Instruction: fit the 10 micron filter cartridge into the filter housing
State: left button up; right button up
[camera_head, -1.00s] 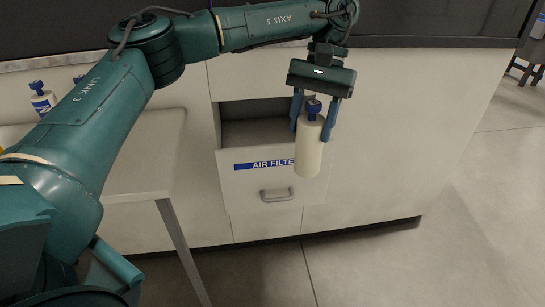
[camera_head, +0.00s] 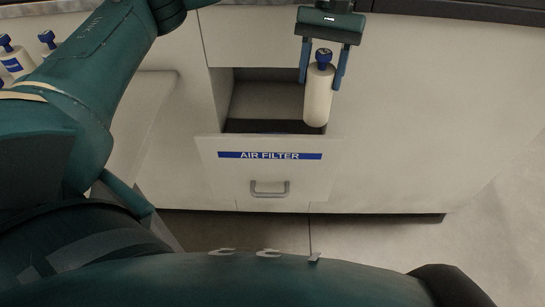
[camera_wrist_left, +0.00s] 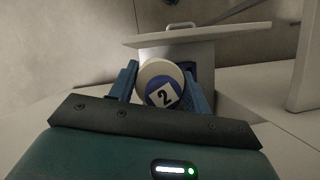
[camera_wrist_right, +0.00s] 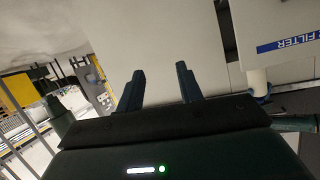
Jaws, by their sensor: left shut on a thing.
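My left gripper (camera_head: 323,78) is shut on a white cylindrical cartridge with a blue cap (camera_head: 318,95). It hangs nearly upright, overlapping the right end of the open drawer in the head view. In the left wrist view its end (camera_wrist_left: 161,83) shows a blue disc and a label reading "2"; no micron rating is readable. The drawer (camera_head: 266,172) is pulled out of the cabinet, with a blue AIR FILTER strip and a handle. Whether the filter housing is inside it I cannot tell. My right gripper (camera_wrist_right: 160,78) is open and empty beside the cabinet.
More white cartridges with blue caps (camera_head: 14,60) stand at the left on a pale side table (camera_head: 150,100), partly hidden by my left arm. The pale cabinet front (camera_head: 430,120) is flat right of the drawer. The floor (camera_head: 490,235) at the right is clear.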

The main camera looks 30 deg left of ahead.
pick_arm(q)
jog(key=a+f+n+t+h, duration=0.45)
jog(key=a+f+n, duration=0.65)
jog(key=n, duration=0.6)
notch_tip(320, 180, down, 10)
jog(key=b, duration=0.1)
jog(key=shift+y, duration=0.45)
pick_arm(e)
jog(key=shift+s+d, duration=0.2)
jog(key=shift+s, duration=0.25)
pick_arm(q)
jog(key=shift+s+t, duration=0.1)
jog(key=shift+t, duration=0.15)
jog(key=shift+f, duration=0.1)
jog(key=o, duration=1.4)
jog(key=shift+c, duration=0.2)
pick_arm(e)
jog(key=shift+s, duration=0.15)
